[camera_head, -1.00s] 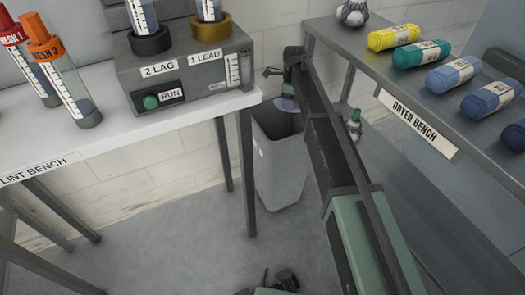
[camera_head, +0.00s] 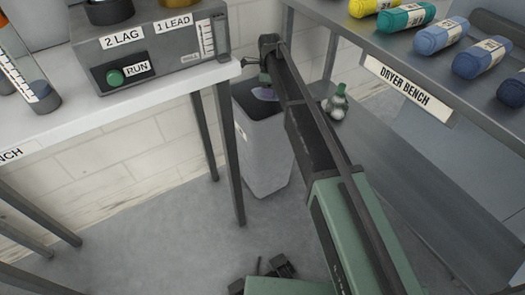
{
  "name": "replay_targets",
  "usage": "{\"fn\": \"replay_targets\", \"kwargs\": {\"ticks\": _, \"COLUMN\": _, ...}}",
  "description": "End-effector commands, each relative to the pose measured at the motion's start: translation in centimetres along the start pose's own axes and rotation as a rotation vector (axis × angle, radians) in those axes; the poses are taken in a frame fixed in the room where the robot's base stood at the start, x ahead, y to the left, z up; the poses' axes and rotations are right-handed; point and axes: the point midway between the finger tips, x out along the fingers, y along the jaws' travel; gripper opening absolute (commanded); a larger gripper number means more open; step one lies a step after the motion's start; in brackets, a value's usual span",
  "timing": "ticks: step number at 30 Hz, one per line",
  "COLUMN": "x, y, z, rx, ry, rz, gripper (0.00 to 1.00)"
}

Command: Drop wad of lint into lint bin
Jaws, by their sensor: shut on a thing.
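The grey lint bin (camera_head: 262,155) stands on the floor between the two benches, with its dark mouth facing up. My gripper (camera_head: 264,78) is over the back part of the mouth, at the far end of my arm. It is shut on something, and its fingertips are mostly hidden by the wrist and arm. A pale purple patch (camera_head: 265,94), apparently the wad of lint, shows just below the gripper at the bin mouth. I cannot tell how far it sits inside the rim.
The dryer bench (camera_head: 405,90) with several rolled cloths is on the right.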

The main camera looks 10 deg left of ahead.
Motion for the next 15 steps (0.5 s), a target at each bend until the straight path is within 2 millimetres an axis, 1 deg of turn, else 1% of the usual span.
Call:
{"fn": "replay_targets", "kwargs": {"ticks": 1, "x": -0.05, "y": 0.00, "z": 0.00, "rx": 0.000, "ry": 0.000, "rz": 0.000, "gripper": 0.54}}
{"fn": "replay_targets", "kwargs": {"ticks": 6, "x": -0.05, "y": 0.01, "z": 0.00, "rx": 0.000, "ry": 0.000, "rz": 0.000, "gripper": 0.80}}
{"fn": "replay_targets", "kwargs": {"ticks": 7, "x": -0.05, "y": 0.01, "z": 0.00, "rx": 0.000, "ry": 0.000, "rz": 0.000, "gripper": 0.82}}
{"fn": "replay_targets", "kwargs": {"ticks": 15, "x": -0.22, "y": 0.00, "z": 0.00, "rx": 0.000, "ry": 0.000, "rz": 0.000, "gripper": 0.82}}
